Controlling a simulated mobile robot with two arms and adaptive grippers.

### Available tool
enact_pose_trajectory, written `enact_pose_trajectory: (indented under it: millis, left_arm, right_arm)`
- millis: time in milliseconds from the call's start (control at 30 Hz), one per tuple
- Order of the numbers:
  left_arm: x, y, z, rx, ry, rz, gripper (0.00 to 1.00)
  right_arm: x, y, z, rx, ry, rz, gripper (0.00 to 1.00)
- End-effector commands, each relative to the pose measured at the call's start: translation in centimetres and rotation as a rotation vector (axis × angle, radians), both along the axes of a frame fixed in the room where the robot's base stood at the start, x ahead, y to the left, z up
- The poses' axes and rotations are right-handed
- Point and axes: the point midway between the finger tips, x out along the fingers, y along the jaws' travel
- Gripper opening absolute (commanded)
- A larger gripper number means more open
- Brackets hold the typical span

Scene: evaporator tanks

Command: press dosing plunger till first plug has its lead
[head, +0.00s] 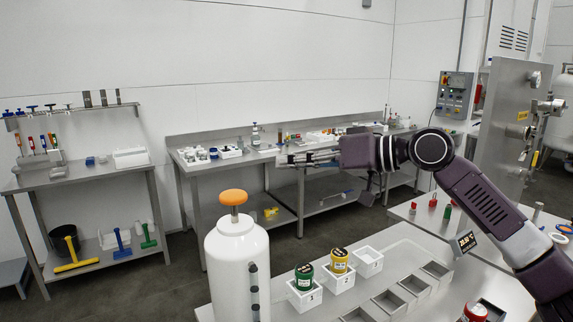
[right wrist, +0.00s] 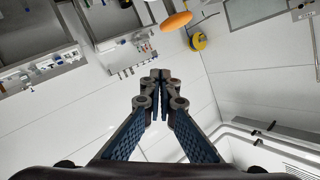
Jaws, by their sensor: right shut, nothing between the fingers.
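The dosing plunger has an orange oval knob (head: 233,197) on a short stem. It tops a white tank (head: 237,255) at the front centre of the head view. The knob also shows in the right wrist view (right wrist: 176,21). My right gripper (head: 281,160) is shut and empty, above and to the right of the knob in the head view, apart from it. Its closed fingers also show in the right wrist view (right wrist: 160,76). A green-topped pot (head: 304,276) and a yellow-topped pot (head: 339,260) sit in white square holders. I cannot tell which thing is the first plug. My left gripper is not seen.
An empty white holder (head: 369,261) stands beside the pots. A red pot (head: 475,312) stands at the front right. Benches with tools line the back wall.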

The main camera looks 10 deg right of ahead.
Motion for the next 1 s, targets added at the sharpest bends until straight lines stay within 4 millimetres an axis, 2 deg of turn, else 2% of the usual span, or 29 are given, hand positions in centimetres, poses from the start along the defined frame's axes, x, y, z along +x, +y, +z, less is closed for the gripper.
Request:
enact_pose_trajectory:
  millis: [33,333,400,600,1000]
  left_arm:
    - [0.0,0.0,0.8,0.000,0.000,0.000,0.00]
    - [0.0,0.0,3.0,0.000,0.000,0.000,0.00]
    - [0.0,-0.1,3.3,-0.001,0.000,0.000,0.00]
    - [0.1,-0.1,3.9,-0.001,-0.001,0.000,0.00]
    - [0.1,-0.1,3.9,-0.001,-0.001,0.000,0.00]
  right_arm:
    - [0.5,1.0,0.2,0.000,0.002,0.004,0.00]
    - [4.0,6.2,-1.2,0.000,0.001,0.003,0.00]
    - [3.6,6.2,-2.6,-0.003,0.002,-0.001,0.00]
    - [2.9,6.9,-4.6,-0.002,0.001,-0.001,0.00]
    - [2.7,7.0,-5.2,0.000,0.000,-0.001,0.00]
